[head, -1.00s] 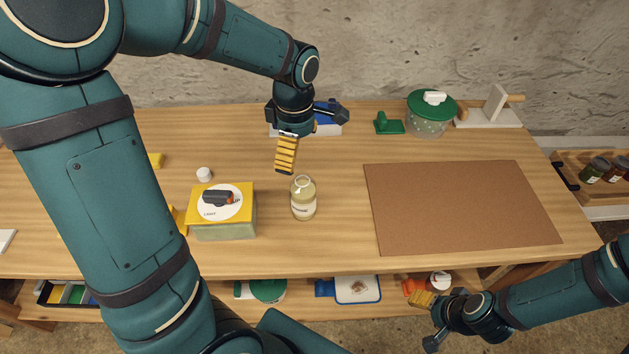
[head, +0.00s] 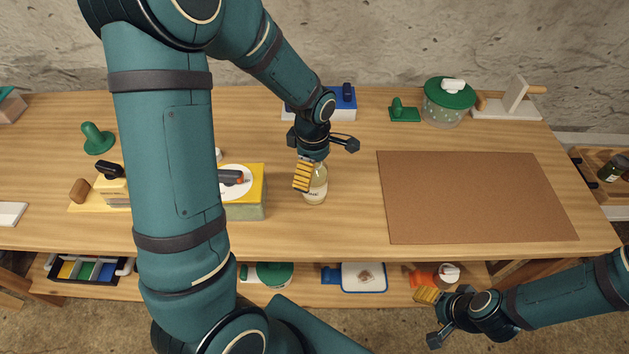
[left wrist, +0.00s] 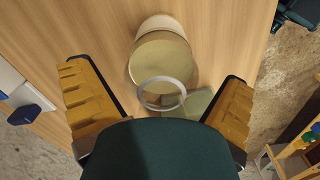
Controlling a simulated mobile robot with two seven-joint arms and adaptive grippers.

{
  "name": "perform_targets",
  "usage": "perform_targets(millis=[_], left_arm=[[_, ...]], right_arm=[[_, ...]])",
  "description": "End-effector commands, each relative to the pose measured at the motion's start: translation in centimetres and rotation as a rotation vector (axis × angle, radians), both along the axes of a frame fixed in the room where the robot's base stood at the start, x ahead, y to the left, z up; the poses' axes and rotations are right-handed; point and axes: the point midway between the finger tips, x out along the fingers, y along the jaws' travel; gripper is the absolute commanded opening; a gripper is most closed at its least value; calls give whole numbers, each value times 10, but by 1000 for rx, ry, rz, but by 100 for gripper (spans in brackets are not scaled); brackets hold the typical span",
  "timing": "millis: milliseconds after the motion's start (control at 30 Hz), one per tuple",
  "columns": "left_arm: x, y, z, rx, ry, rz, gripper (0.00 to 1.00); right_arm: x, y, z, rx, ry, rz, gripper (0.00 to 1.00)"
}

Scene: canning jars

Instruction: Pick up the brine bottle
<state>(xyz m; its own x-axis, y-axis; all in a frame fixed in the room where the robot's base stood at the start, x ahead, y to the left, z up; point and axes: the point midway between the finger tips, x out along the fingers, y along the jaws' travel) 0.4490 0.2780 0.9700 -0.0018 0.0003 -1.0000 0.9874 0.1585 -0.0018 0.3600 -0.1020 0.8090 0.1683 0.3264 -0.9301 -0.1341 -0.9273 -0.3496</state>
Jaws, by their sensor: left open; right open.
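The brine bottle (head: 318,188) stands on the wooden table, left of the brown mat; it has a pale label and yellowish contents. My left gripper (head: 304,176) is at the bottle's upper left in the head view and partly covers it. In the left wrist view the bottle (left wrist: 160,60) lies between the two spread, ridged yellow fingers of my left gripper (left wrist: 158,98), with its ring-shaped mouth towards the camera. Neither finger visibly touches it. My right gripper (head: 430,315) is low at the right, in front of the table, open and away from the bottle.
A yellow-topped box (head: 245,205) stands close left of the bottle. The brown mat (head: 475,198) lies bare to the right. A green-lidded jar (head: 447,105) and a blue-and-white item (head: 345,100) stand at the back. A lower shelf (head: 310,292) holds several items.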

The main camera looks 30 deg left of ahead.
Motion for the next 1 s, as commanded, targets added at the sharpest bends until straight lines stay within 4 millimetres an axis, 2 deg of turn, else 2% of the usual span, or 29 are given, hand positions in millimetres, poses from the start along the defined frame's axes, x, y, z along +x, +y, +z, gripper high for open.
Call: perform_targets(millis=[100,333,367,400,533,567,600,900,1000], left_arm=[[0,0,-10,0,0,-1,100],[0,0,-11,0,-1,-1,100],[0,0,-11,0,-1,-1,96],[0,0,-11,0,-1,-1,82],[0,0,-11,0,-1,-1,37],[0,0,-11,0,-1,-1,26],[0,0,-11,0,-1,-1,23],[0,0,-10,-1,-2,-1,23],[1,0,-4,0,-5,-1,23]], right_arm=[[-1,0,-2,0,2,2,62],[-1,0,-1,0,2,2,62],[-1,0,-1,0,2,2,62],[-1,0,-1,0,2,2,62],[-1,0,-1,0,2,1,62],[-1,0,-1,0,2,1,62],[-1,0,-2,0,2,1,62],[-1,0,-1,0,1,0,62],[0,0,0,0,1,0,62]])
